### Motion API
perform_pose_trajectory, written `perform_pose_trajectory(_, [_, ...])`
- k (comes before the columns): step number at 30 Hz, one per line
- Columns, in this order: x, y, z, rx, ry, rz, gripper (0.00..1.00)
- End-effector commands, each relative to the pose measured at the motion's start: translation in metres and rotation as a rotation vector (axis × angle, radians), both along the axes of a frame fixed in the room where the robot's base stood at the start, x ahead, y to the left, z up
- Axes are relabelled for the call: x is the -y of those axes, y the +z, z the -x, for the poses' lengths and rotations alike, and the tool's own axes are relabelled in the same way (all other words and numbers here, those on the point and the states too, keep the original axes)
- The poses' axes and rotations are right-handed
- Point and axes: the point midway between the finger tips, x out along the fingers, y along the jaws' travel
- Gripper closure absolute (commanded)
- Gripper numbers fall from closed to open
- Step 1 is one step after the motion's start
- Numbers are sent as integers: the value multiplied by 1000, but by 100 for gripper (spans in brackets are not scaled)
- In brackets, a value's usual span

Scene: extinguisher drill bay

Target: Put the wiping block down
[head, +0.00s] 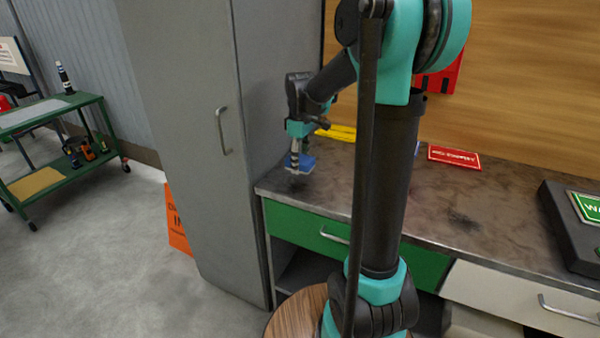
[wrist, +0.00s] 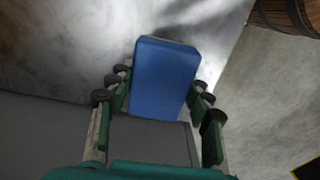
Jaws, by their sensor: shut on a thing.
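The wiping block (head: 306,163) is blue and is at the left end of the workbench top in the head view. My gripper (head: 296,160) is above that end of the bench, pointing down, shut on the block. In the wrist view the block (wrist: 163,75) shows as a blue rectangle between the green and black fingers of my gripper (wrist: 161,82). A dark patch lies on the bench just under it, and whether the block touches the surface is hard to tell.
The workbench top (head: 390,185) is mostly clear. A tall grey cabinet (head: 190,120) stands close on the left. Yellow items (head: 340,132) lie behind the gripper, a red sign (head: 454,157) farther right, and a dark case (head: 565,225) at the right end.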

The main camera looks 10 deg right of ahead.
Motion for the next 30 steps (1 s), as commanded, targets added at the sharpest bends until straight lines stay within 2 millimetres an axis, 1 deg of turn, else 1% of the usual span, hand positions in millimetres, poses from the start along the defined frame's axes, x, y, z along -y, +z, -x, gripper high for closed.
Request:
perform_pose_trajectory(5, [0,-14,0,0,0,0,86])
perform_pose_trajectory(9, [0,-34,0,0,0,0,86])
perform_pose_trajectory(12, [0,-42,0,0,0,0,86])
perform_pose_trajectory(26, [0,-48,0,0,0,0,86])
perform_pose_trajectory(27, [0,-48,0,0,0,0,45])
perform_pose_trajectory(30, [0,-48,0,0,0,0,32])
